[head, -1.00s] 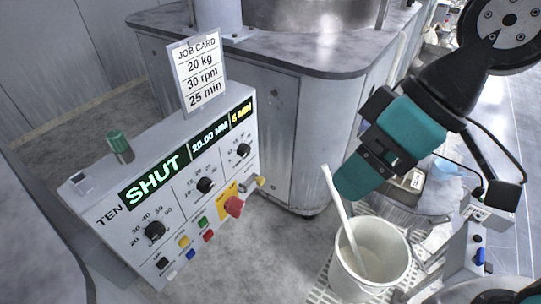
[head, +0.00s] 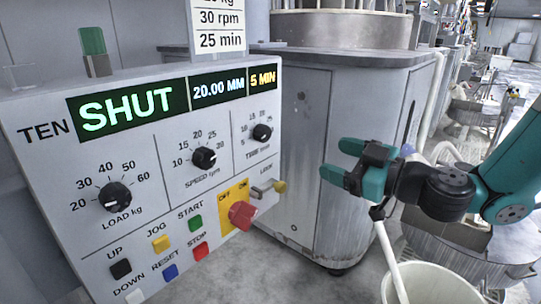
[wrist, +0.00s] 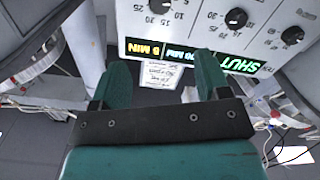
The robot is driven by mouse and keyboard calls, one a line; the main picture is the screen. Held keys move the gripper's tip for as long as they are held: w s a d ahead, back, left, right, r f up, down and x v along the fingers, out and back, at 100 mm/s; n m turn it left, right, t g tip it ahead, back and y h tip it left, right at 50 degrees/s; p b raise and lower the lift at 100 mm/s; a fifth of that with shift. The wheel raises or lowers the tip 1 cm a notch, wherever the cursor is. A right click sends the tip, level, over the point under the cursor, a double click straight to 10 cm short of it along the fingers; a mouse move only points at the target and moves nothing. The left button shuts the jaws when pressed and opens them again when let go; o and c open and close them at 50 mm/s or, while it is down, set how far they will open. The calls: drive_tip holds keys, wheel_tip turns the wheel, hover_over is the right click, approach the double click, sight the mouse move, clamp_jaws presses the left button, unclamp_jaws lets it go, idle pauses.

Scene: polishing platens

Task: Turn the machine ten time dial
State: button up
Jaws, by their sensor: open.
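The machine ten panel (head: 60,185) has a black time dial (head: 262,133) at its upper right, under a yellow "5 MIN" readout (head: 263,80). In the wrist view, which shows the panel upside down, the time dial (wrist: 160,6) is at the top edge. Its exact pointer setting is too small to tell. My gripper (head: 340,160) is open and empty, right of the panel and apart from the dial. Its two teal fingers (wrist: 162,72) show in the wrist view. The job card (head: 221,20), cut off at the top, reads 30 rpm and 25 min.
Left of the time dial are the speed dial (head: 204,157) and load dial (head: 115,197). Below are a red knob (head: 242,214), a brass-tipped lever (head: 279,186) and several coloured buttons. A white bucket (head: 440,270) with a stick stands below my arm. A grey cabinet (head: 310,190) stands behind.

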drive_tip(key=p, duration=0.9)
approach(267, 135)
drive_tip(key=x, duration=0.9)
drive_tip(key=shift+a, duration=0.1)
drive_tip(key=shift+c, duration=0.2)
drive_tip(key=c, duration=0.9)
